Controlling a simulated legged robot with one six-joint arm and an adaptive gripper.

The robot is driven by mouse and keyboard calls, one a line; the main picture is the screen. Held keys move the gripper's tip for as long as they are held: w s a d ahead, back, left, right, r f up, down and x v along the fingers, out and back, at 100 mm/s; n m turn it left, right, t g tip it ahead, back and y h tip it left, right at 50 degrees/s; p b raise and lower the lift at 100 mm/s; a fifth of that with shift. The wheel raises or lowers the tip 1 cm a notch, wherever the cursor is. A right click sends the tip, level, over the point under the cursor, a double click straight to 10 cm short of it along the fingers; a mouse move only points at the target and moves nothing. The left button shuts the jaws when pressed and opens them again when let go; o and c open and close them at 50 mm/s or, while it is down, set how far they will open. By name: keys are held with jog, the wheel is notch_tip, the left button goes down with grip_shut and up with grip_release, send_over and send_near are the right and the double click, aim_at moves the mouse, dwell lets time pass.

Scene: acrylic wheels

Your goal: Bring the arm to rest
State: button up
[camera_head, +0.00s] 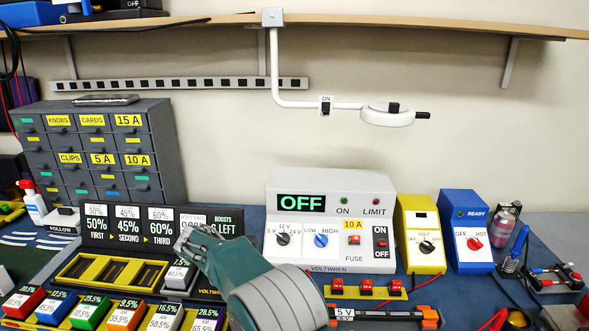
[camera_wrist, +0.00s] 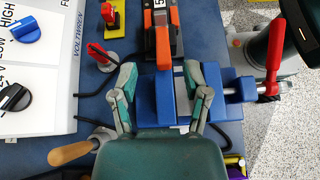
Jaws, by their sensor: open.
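My gripper (camera_wrist: 166,88) is open in the wrist view, its two grey-green fingers spread apart with nothing held between them. A blue vise-like block (camera_wrist: 153,98) with a red-ended handle (camera_wrist: 272,60) lies below and between the fingers. I cannot tell how far the fingertips are above it. In the head view my teal and grey arm reaches in from the bottom middle, in front of the power supply (camera_head: 330,215), and hides part of the bench and the right end of the battery rack (camera_head: 105,270).
The 5 V strip (camera_wrist: 161,38), a red-topped post (camera_wrist: 101,58) and a wooden handle (camera_wrist: 72,153) are close around my gripper. Coloured battery blocks (camera_head: 85,312) stand at front left. Yellow (camera_head: 420,235) and blue (camera_head: 466,232) units stand right. A lamp (camera_head: 387,116) hangs above.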

jog(key=s+d+r+m+y, duration=0.35)
jog(key=s+d+r, duration=0.2)
jog(key=d, duration=0.25)
jog(key=s+d+r+m+y, duration=0.35)
jog(key=d+r, duration=0.25)
jog(key=d, duration=0.2)
jog(key=s+d+m+t+y, duration=0.2)
jog(key=s+m, duration=0.3)
jog(key=s, duration=0.3)
jog(key=s+d+m+t+y, duration=0.2)
jog(key=s+d+m+t, duration=0.2)
jog(key=s, duration=0.5)
jog(key=shift+d+f+m+y, duration=0.3)
jog(key=shift+d+m+y, duration=0.1)
jog(key=shift+d+m, duration=0.15)
jog(key=shift+c, duration=0.6)
